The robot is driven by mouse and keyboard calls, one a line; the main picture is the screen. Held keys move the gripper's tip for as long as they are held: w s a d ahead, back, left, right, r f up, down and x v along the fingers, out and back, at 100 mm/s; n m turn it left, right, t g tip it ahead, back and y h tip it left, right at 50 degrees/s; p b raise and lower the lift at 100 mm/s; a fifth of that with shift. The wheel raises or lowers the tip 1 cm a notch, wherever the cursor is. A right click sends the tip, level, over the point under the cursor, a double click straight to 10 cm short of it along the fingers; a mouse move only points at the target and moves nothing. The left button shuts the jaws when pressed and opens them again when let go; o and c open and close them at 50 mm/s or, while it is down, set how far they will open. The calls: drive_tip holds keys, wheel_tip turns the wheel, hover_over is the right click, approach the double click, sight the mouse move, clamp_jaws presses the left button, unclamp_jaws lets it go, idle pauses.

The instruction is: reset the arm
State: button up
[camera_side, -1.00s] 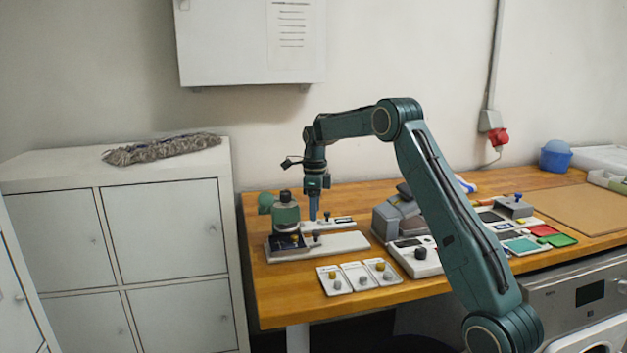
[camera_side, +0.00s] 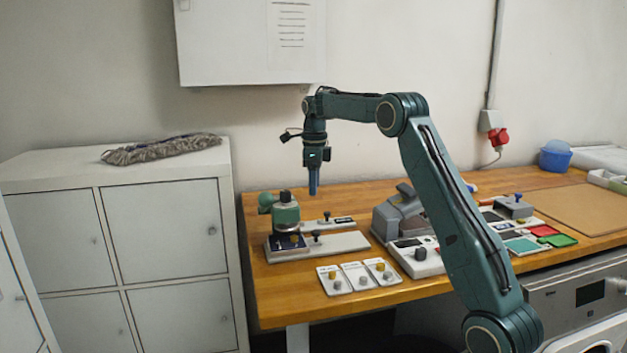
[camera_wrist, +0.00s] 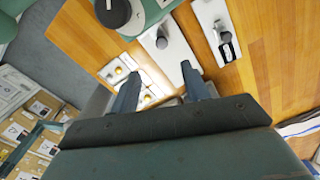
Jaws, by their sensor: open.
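My gripper (camera_side: 313,190) hangs pointing down above the back left part of the wooden table, clear of everything below it. In the wrist view its two blue-grey fingers (camera_wrist: 158,85) are apart with nothing between them. A green press-like device (camera_side: 286,212) stands on a pale base plate (camera_side: 345,242) to the lower left of the gripper. It also shows at the top of the wrist view with a black round knob (camera_wrist: 113,10). A small plate with a dark knob (camera_side: 328,220) lies behind the base plate.
Three white cards with small knobs (camera_side: 360,278) lie at the table's front. A grey machine (camera_side: 398,215) and a white control box with a dark knob (camera_side: 421,256) stand right of the middle. Coloured pads (camera_side: 540,235), a brown board (camera_side: 580,208) and a blue tub (camera_side: 555,157) are farther right.

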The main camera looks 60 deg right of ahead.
drive_tip(key=s+a+r+n+t, duration=0.1)
drive_tip(key=s+a+r+n, duration=0.5)
drive_tip(key=a, duration=0.3)
drive_tip(key=s+a+r+n+t, duration=0.1)
drive_tip(key=s+a+r+n, duration=0.35)
drive_tip(key=a+n, duration=0.45)
drive_tip(key=s+a+f+n+t, duration=0.1)
drive_tip(key=s+a+f+n, duration=0.2)
drive_tip(key=s+a+n, duration=0.2)
drive_tip(key=s+a+f+n+t, duration=0.2)
drive_tip(key=s+a+f+n, duration=0.2)
drive_tip(key=s+n, duration=0.7)
drive_tip(key=s+a, duration=0.2)
drive_tip(key=s, duration=0.1)
drive_tip(key=shift+s+a+f+t, duration=0.15)
drive_tip(key=shift+s+t, duration=0.15)
drive_tip(key=shift+s, duration=0.05)
